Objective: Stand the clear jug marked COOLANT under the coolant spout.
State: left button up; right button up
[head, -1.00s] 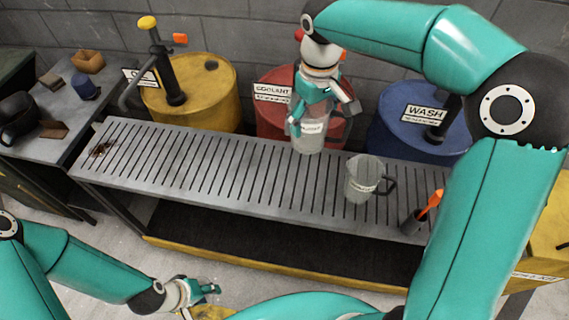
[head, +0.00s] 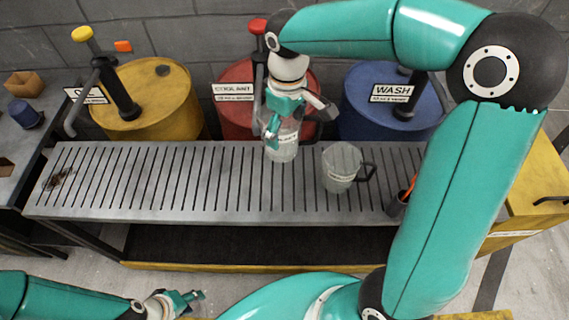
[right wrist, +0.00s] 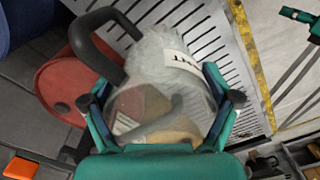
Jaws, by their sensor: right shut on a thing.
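My right gripper (head: 283,122) is shut on a clear jug (head: 282,150), held upright over the back part of the slatted bench, in front of the red drum (head: 232,118). Whether its base touches the slats I cannot tell. In the right wrist view the fingers (right wrist: 160,118) flank the jug (right wrist: 150,62), and its white label shows only the ending "NT". The drum's sign reads COOLANT; its red-topped pump (head: 258,28) rises behind my gripper, which hides the spout. My left gripper (head: 184,300) is low in the head view, away from the bench; its jaws are unclear.
A second clear jug (head: 340,166) with a dark handle stands to the right on the slatted bench (head: 150,185). A dark holder (head: 398,203) with an orange-handled tool is further right. The yellow drum (head: 160,95) and blue WASH drum (head: 370,98) flank the red one.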

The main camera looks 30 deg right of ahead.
notch_tip(320, 180, down, 14)
jog(key=shift+b, duration=0.35)
jog(key=shift+f, duration=0.1)
jog(key=o, duration=1.5)
